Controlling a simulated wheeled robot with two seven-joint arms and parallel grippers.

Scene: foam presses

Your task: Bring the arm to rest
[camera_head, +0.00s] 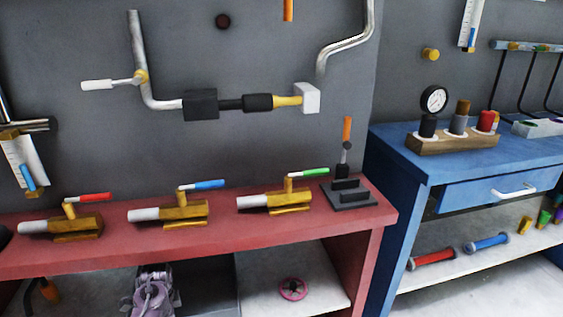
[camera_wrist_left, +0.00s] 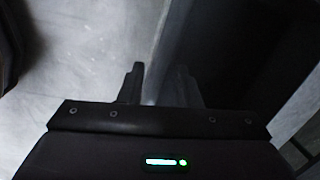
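My left gripper (camera_wrist_left: 160,85) shows in the left wrist view. Its two dark fingers stand apart with nothing visible between them, so it is open and empty. A pale floor-like surface lies to the left of the fingers and a dark panel or shadowed area lies behind and to the right. The fingers' right side is hard to make out against the dark. Neither gripper can be seen in the head view.
A red bench (camera_head: 350,250) carries three brass valves with red, blue and green levers and a dark toggle clamp (camera_head: 348,195). A blue bench (camera_head: 403,165) holds a wooden block (camera_head: 455,142) and a gauge (camera_head: 434,99). Pipes run along the grey wall.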

